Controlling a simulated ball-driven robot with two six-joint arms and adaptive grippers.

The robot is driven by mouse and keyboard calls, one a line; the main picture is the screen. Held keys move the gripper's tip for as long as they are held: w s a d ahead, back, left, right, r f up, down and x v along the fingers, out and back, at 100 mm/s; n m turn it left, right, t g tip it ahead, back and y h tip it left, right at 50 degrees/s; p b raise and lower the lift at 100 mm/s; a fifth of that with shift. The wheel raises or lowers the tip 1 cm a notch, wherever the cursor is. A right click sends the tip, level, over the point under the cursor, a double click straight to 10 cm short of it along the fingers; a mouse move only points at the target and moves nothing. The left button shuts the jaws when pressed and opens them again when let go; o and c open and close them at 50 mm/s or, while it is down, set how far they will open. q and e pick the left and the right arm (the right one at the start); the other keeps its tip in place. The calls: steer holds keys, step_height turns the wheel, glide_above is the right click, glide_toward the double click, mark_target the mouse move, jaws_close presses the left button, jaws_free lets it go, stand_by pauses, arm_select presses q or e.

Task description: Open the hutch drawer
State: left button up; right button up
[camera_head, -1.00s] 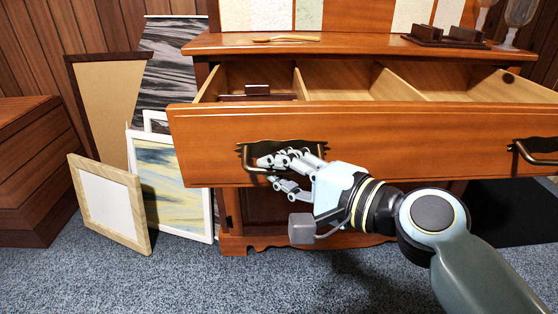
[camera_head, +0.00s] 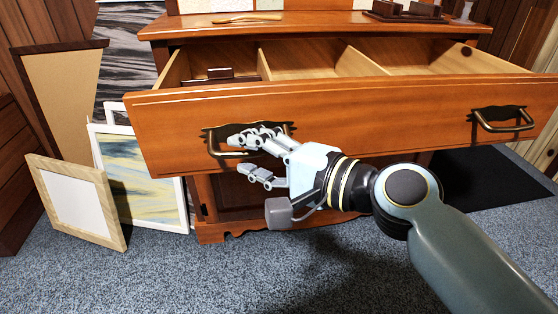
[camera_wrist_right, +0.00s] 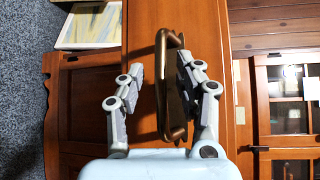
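The hutch drawer (camera_head: 340,120) is pulled well out, and its inside and dividers show from above. Its front has two dark metal handles, a left one (camera_head: 213,143) and a right one (camera_head: 503,124). My right gripper (camera_head: 240,156) is at the left handle, with its upper finger over the handle and its lower finger below it. In the right wrist view the handle (camera_wrist_right: 163,85) lies between the two spread fingers, closer to the right one. A gap shows between the handle and the left finger. My left gripper is not in view.
The hutch top (camera_head: 330,22) holds a wooden utensil (camera_head: 247,18) and a dark tray (camera_head: 405,14). Framed pictures (camera_head: 75,200) lean at the left, beside the hutch. A dark mat (camera_head: 490,175) lies at the right. Carpet (camera_head: 190,275) in front is clear.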

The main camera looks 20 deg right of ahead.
steer(key=v, duration=1.1)
